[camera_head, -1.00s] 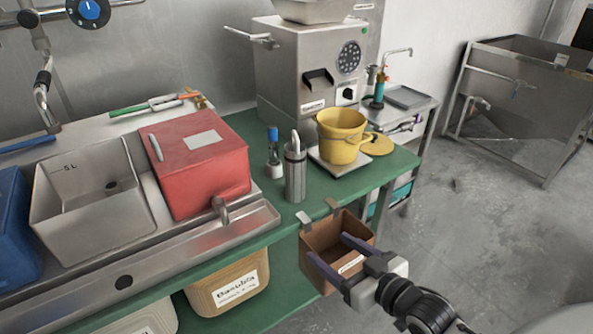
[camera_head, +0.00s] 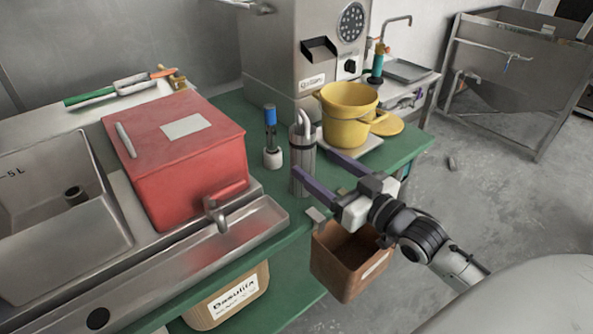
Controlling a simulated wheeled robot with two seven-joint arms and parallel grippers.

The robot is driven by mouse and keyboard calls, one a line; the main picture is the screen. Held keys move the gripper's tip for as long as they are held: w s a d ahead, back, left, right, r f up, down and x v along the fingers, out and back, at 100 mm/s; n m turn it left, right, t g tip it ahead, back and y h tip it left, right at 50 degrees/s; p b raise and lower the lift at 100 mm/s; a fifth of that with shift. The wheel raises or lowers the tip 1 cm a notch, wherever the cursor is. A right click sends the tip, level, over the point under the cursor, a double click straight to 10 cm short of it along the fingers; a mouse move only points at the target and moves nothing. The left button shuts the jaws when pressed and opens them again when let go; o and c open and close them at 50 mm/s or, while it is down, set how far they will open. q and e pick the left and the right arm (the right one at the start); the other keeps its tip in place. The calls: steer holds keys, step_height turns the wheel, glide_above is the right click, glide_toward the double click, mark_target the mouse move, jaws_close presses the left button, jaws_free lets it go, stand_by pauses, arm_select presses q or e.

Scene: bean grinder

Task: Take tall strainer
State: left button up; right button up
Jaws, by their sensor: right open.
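The tall strainer (camera_head: 303,145) is a slim grey metal cylinder with pale handles sticking up from its top. It stands upright on the green bench. My right gripper (camera_head: 312,161) is open, with its two purple fingers pointing at the strainer from the front right. One fingertip is near the strainer's lower left side and the other is near its right side. I cannot tell whether either finger touches it. The lower part of the strainer is partly hidden behind the fingers. My left gripper is not in view.
A small blue-topped tool (camera_head: 271,140) stands just left of the strainer. A yellow pot (camera_head: 347,115) stands to its right, before the steel grinder (camera_head: 292,45). A red box (camera_head: 175,150) is at left. A brown bin (camera_head: 340,268) hangs at the bench front edge.

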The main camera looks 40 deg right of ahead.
mark_target(310, 168)
step_height(310, 168, down, 3)
steer(key=shift+w+r+b, duration=0.1)
steer(key=shift+r+b, duration=0.05)
steer(key=shift+b, duration=0.65)
steer(key=w, duration=0.4)
steer(key=shift+w+a, duration=0.15)
steer(key=shift+w, duration=0.1)
steer(key=shift+w+a, duration=0.1)
steer(key=shift+w, duration=2.8)
